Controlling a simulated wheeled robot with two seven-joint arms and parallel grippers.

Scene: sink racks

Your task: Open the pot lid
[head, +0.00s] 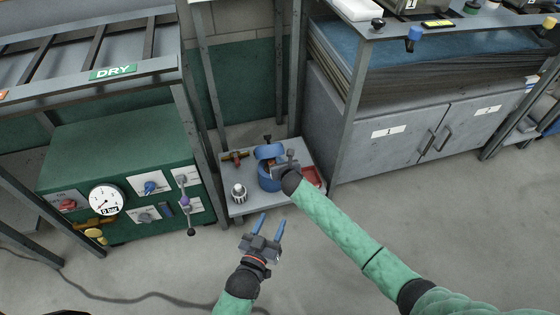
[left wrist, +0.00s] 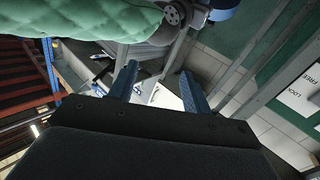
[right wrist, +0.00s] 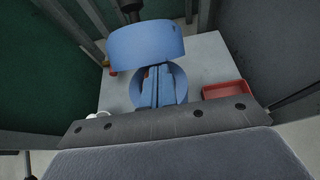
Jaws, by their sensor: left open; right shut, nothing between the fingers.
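A blue pot (head: 268,182) stands on a small grey table. Its blue lid (head: 268,151) with a dark knob is up off the opening at the pot's far side; the right wrist view shows the lid (right wrist: 145,46) above the pot's round opening (right wrist: 179,82). Whether a hinge joins them I cannot tell. My right gripper (head: 277,165) is at the pot; its fingers (right wrist: 158,88) are shut with nothing between them, in front of the opening and below the lid. My left gripper (head: 268,223) is open and empty, in front of the table; its fingers also show in the left wrist view (left wrist: 158,85).
The grey table (head: 245,208) also holds a red tray (head: 314,175), a silver object (head: 238,193) and a brass-and-red valve (head: 235,156). A green machine with a gauge (head: 106,199) stands left, grey cabinets (head: 395,140) right. Metal posts rise beside the table.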

